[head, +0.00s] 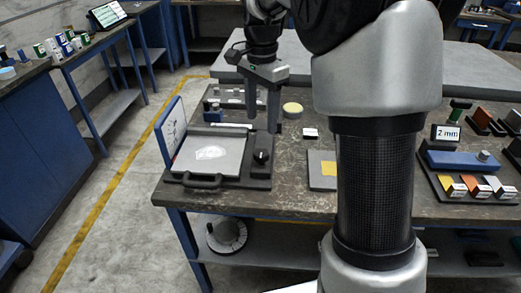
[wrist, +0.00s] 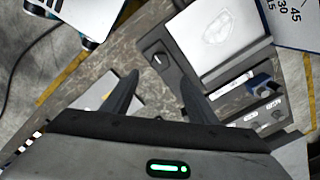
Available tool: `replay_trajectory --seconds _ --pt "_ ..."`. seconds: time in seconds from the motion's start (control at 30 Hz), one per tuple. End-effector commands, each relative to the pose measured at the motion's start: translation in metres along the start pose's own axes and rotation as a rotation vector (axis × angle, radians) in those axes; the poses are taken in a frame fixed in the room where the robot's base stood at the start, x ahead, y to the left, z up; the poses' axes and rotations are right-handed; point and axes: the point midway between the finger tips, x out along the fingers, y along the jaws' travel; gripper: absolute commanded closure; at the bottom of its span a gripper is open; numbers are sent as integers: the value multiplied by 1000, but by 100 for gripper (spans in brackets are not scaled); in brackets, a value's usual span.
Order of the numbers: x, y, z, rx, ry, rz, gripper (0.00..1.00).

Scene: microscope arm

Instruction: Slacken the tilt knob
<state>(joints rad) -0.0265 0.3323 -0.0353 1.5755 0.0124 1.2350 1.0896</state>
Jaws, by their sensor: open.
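The tilt knob (head: 261,157) is a small black round knob on the dark base, right of the tilting plate. The wrist view shows the knob (wrist: 161,60) with a light mark on its top, just beyond the fingertips. The light grey plate (head: 210,155) bears a whitish patch and has a black handle (head: 200,181) at its front. A blue-edged angle scale board (head: 172,130) stands at its left. My gripper (head: 262,123) points down, open and empty, above and behind the knob in the head view. In the wrist view my gripper (wrist: 160,80) has its fingers spread, apart from the knob.
A round cream disc (head: 292,110) stands behind. A rack with coloured blocks and a "2 mm" sign (head: 446,134) is at the right. My arm hides part of the bench.

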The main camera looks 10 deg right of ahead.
Motion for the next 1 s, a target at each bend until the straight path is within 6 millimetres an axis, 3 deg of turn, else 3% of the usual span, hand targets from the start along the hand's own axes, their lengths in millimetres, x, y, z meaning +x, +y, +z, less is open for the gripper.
replay_trajectory --seconds 0.03,0.2,0.43,0.63,0.93,1.0 --pt "16 1 0 0 -1 3 47" --pt "53 1 0 0 -1 2 47" --pt "93 0 0 -1 0 2 47" --pt "108 0 0 -1 1 0 47" --pt "110 0 0 -1 1 -1 47" --pt "110 0 0 -1 1 -1 55"
